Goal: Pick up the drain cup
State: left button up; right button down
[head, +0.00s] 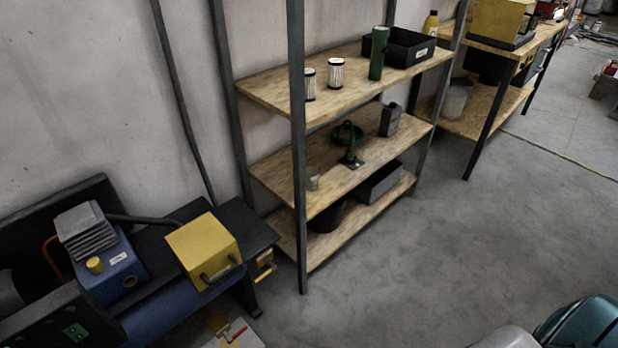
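A small pale cup (313,180) stands on the middle shelf board near its front left end, just right of the front post; it is small in the view, and I cannot tell for sure that it is the drain cup. A larger pale translucent bucket (457,98) stands on the lower board of the bench farther right. Neither of my grippers shows in the head view.
The shelf rack (282,92) holds white-and-black canisters, a green cylinder (378,53) and a black bin (411,49). A green stand (350,160) is on the middle board. A yellow box machine (203,250) stands left. Grey floor (430,240) in front is clear.

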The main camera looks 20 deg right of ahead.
aim_at(312, 171)
jog(key=i+l, duration=0.1)
jog(key=l, duration=0.55)
jog(key=i+l, duration=0.1)
jog(key=l, duration=0.55)
jog(key=i+l+u, duration=0.1)
jog(key=l, duration=0.6)
